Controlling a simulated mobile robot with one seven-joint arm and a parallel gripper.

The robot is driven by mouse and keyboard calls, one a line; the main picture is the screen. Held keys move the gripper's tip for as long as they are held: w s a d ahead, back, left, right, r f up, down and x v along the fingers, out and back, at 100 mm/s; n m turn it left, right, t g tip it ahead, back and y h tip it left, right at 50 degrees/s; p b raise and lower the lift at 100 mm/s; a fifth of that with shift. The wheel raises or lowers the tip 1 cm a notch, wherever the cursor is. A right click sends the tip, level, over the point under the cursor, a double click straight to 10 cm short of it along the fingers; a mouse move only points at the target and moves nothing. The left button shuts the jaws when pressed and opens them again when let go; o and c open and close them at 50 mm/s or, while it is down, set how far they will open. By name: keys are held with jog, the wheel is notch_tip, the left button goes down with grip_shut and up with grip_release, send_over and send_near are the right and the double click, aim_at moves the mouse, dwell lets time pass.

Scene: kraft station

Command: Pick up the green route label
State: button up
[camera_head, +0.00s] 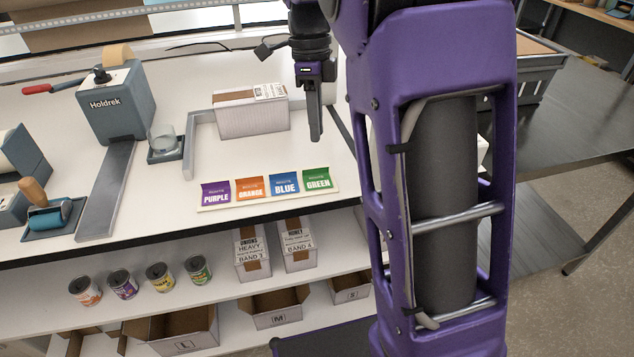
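The green route label (317,179) lies at the right end of a row of labels on a pale strip (270,201) near the table's front edge. Blue (285,184), orange (250,188) and purple (216,193) labels lie to its left in the same row. My gripper (316,136) points down above the table, behind the green label in the picture and apart from it. Its fingers show nearly edge-on, so the gap between them cannot be made out. No object shows in it.
A white box (251,113) stands behind the labels, left of my gripper, beside a grey angled fence (188,152). A tape dispenser (117,103) and a glass jar (163,137) stand further left. Cans and boxes sit on the shelf below.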

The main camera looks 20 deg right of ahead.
aim_at(320, 175)
jog(key=f, duration=0.2)
jog(key=s+f+b, duration=0.1)
jog(key=f, duration=0.5)
jog(key=shift+s+b, duration=0.2)
jog(key=shift+b, duration=0.15)
jog(key=shift+d, duration=0.1)
grip_shut()
